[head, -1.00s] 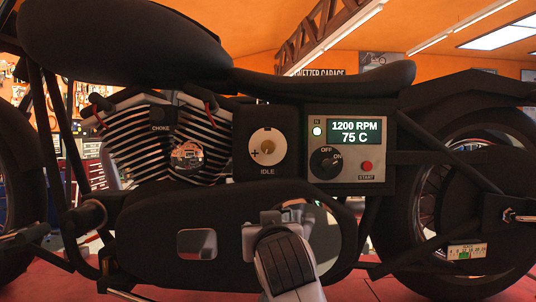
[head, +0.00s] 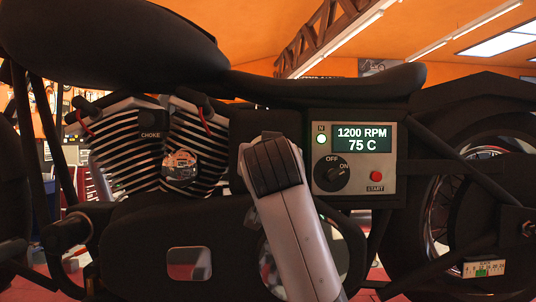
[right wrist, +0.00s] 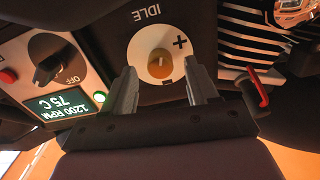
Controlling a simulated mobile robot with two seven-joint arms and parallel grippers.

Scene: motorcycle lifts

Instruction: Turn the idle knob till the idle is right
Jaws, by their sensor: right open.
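In the right wrist view the brass idle knob (right wrist: 160,63) sits at the centre of a round white dial (right wrist: 150,40) marked plus and minus, with IDLE printed beside it. My right gripper (right wrist: 159,66) is open, one finger on either side of the knob in the picture; I cannot tell whether the fingers reach around it. In the head view my right arm hides the knob and dial. The display (head: 363,139) reads 1200 RPM and 75 C. My left gripper is not in view.
The ignition switch (head: 332,175), red start button (head: 376,176) and green N lamp (head: 322,139) are right of my arm in the head view. The finned engine cylinders and choke (head: 151,134) are to its left. A red lever (right wrist: 258,88) is near the gripper.

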